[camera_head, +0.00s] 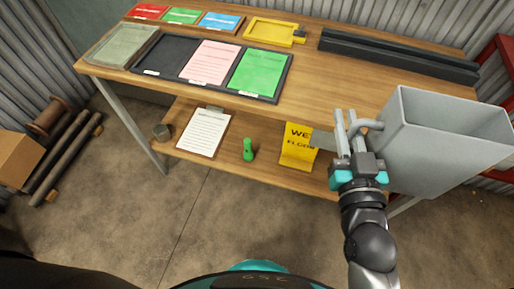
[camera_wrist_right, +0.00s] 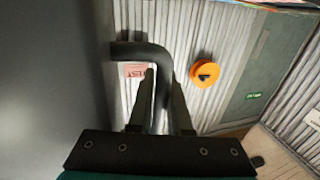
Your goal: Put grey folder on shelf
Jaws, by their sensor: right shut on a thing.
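A large grey open-topped box (camera_head: 438,150) with a side handle (camera_head: 372,126) is at the right in the head view, over the right end of the table. My right gripper (camera_head: 345,125) is shut on this handle. In the wrist view the dark curved handle (camera_wrist_right: 150,50) passes between the fingers, with the grey wall (camera_wrist_right: 50,80) on the left. A flat grey-green folder-like panel (camera_head: 122,45) lies at the table's left end. The wooden lower shelf (camera_head: 225,150) shows under the tabletop (camera_head: 320,85). My left gripper is not in view.
Black trays (camera_head: 158,52) hold a pink sheet (camera_head: 210,62) and a green sheet (camera_head: 259,73). A yellow tray (camera_head: 270,31) and a long black rail (camera_head: 395,55) lie behind. The shelf carries a clipboard (camera_head: 203,132), a green object (camera_head: 248,150) and a yellow sign (camera_head: 298,147).

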